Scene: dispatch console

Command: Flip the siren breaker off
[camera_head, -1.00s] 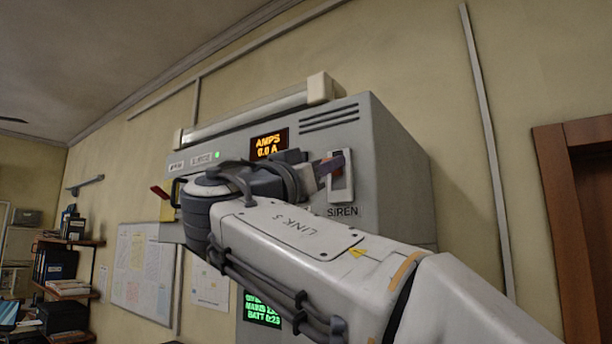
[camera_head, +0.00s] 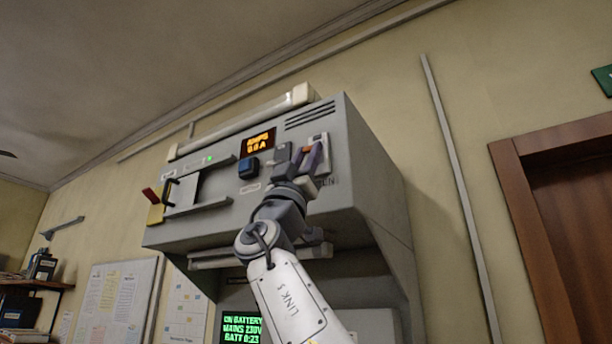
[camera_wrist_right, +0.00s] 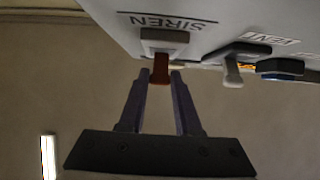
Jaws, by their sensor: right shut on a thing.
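The siren breaker (camera_head: 320,140) is a pale plate at the right end of the grey wall cabinet's front. In the right wrist view its reddish-brown lever (camera_wrist_right: 160,68) juts away from the pale housing, on the side opposite the upside-down SIREN label (camera_wrist_right: 168,22). My right gripper (camera_head: 305,158) covers most of the breaker in the head view. In the right wrist view the right gripper's fingertips (camera_wrist_right: 159,80) stand either side of the lever's end, shut on it. My left gripper is in neither current view.
Beside the siren breaker is another switch with a pale lever (camera_wrist_right: 233,72), labelled VENT. A blue button (camera_head: 249,168) and an orange AMPS display (camera_head: 258,142) sit further left. A yellow plate with a red handle (camera_head: 152,198) is at the cabinet's left. A green-text screen (camera_head: 242,328) is below.

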